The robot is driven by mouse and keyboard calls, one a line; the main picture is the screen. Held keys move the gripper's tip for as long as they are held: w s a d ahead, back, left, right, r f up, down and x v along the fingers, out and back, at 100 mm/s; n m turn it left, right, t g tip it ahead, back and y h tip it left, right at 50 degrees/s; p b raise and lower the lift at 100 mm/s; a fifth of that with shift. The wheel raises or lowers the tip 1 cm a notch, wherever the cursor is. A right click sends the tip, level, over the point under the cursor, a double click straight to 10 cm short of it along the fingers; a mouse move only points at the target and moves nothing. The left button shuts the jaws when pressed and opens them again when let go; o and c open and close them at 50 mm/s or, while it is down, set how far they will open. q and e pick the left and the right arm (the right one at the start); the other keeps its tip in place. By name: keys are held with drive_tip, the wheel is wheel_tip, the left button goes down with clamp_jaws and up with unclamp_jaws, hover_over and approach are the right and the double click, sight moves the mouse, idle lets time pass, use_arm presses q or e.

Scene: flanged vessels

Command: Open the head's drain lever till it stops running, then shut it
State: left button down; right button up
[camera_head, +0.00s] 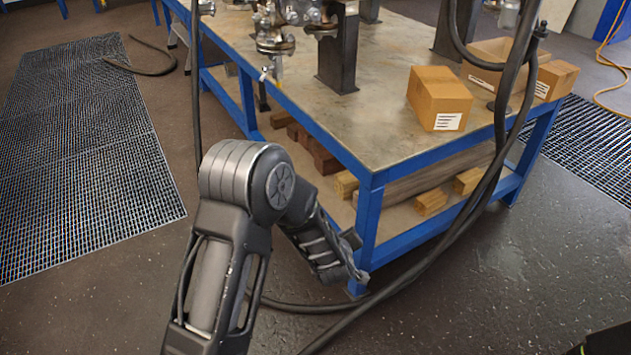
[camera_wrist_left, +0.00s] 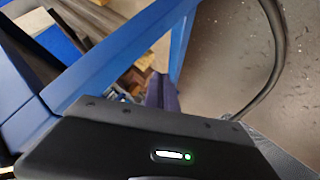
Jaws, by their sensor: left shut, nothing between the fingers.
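Metal flanged fittings (camera_head: 275,32) stand at the table's far left edge, cut off by the top of the head view. A small drain outlet (camera_head: 277,68) hangs below them, with a small pale piece beside it that may be the lever. These are too small to tell the lever's position or whether liquid runs. My left gripper (camera_head: 356,270) is low beside the front table leg, well below and away from the fittings. It looks shut and empty, with its fingers partly hard to make out. The left wrist view shows blue frame and floor, no lever. My right gripper is not in view.
The blue-framed table (camera_head: 390,140) carries a cardboard box (camera_head: 438,97) and more boxes behind it. Timber blocks (camera_head: 432,202) lie on its lower shelf. Thick black hoses (camera_head: 470,215) hang past the right corner. Floor gratings (camera_head: 85,150) lie left and right.

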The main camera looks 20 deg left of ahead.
use_arm(q)
drive_tip(key=s+d+f+m+g+h, duration=0.2)
drive_tip(key=s+d+f+m+g, duration=0.1)
drive_tip(key=s, duration=0.7)
drive_tip(key=s+d+f+m+g+h, duration=0.2)
drive_tip(key=s+d+f, duration=0.4)
drive_tip(key=s, duration=0.4)
drive_tip(key=s+d+f+m+g+h, duration=0.2)
drive_tip(key=s+f, duration=0.4)
drive_tip(key=s, duration=0.4)
drive_tip(key=shift+s+d+f+m+g+h, duration=0.4)
drive_tip(key=shift+d+m+g, duration=0.5)
drive_tip(key=shift+d, duration=0.3)
